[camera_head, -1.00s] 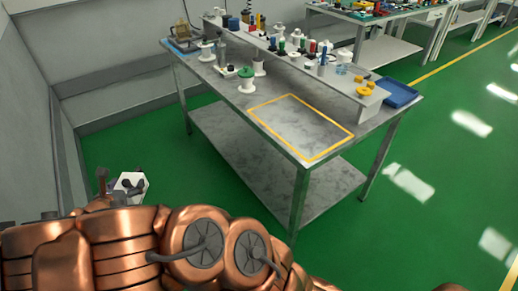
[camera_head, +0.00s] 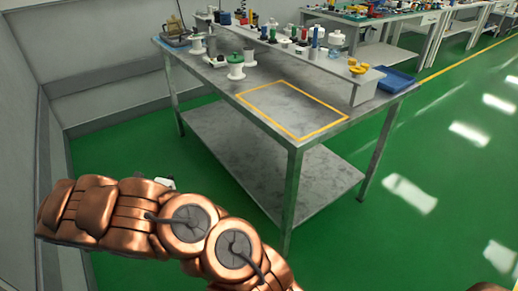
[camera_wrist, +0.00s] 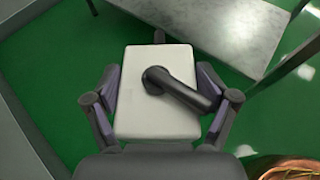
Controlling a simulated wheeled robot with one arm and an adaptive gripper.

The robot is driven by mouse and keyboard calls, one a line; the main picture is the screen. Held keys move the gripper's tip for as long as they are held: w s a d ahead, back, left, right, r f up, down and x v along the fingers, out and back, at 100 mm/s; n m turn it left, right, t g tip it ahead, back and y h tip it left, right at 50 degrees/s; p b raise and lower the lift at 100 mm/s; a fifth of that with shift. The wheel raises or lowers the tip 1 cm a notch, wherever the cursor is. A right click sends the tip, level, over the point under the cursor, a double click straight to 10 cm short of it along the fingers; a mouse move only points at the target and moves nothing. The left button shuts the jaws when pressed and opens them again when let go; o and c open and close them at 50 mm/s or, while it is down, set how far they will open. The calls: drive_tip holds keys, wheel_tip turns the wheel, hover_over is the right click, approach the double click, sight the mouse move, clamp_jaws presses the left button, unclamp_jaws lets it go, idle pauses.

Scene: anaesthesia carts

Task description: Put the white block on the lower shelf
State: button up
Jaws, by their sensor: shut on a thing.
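The white block (camera_wrist: 150,112) fills the middle of the wrist view, with a dark rounded lever-like part lying across its face. My gripper (camera_wrist: 160,78) has one finger on each side of the block and is shut on it. In the head view only a small bit of the white block (camera_head: 165,183) shows above my copper arm, and my gripper is mostly hidden there. The lower shelf (camera_head: 262,150) is a bare grey marbled panel under the table, to the right of the block. Its edge also shows at the top of the wrist view (camera_wrist: 222,28).
The metal table (camera_head: 215,80) stands over the shelf, with a leg (camera_head: 290,200) at its near corner. Its top holds spools, bottles, a raised rack and a blue tray (camera_head: 393,80). A grey wall (camera_head: 30,130) is at the left. Green floor is clear around the table.

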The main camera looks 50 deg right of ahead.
drive_tip(key=s+d+f+m+g+h+b, duration=0.1)
drive_tip(key=s+d+f+m+g+b, duration=0.15)
drive_tip(key=d+f+b, duration=0.9)
drive_tip(key=s+d+f+m+g+b, duration=0.2)
drive_tip(key=d+f+m+g+b, duration=0.3)
drive_tip(key=d+f, duration=1.1)
drive_tip(key=shift+g, duration=0.55)
drive_tip(key=r+b+x, duration=0.1)
drive_tip(key=b+x, duration=0.2)
drive_tip(key=x, duration=0.6)
drive_tip(key=s+r+b+x, duration=0.1)
drive_tip(key=b+x, duration=0.3)
drive_tip(key=x, duration=0.5)
drive_tip(key=s+r+b+x, duration=0.1)
drive_tip(key=b+x, duration=0.2)
drive_tip(key=x, duration=0.6)
drive_tip(key=shift+s+d+r, duration=0.1)
drive_tip(key=shift+d+r, duration=0.05)
drive_tip(key=shift+d, duration=0.25)
drive_tip(key=shift+d+r+b, duration=0.1)
drive_tip(key=shift+d+b, duration=0.2)
drive_tip(key=shift+d, duration=0.3)
drive_tip(key=shift+s+f+b, duration=0.1)
drive_tip(key=shift+f+b, duration=0.95)
drive_tip(key=shift+f, duration=0.85)
drive_tip(key=shift+r, duration=0.15)
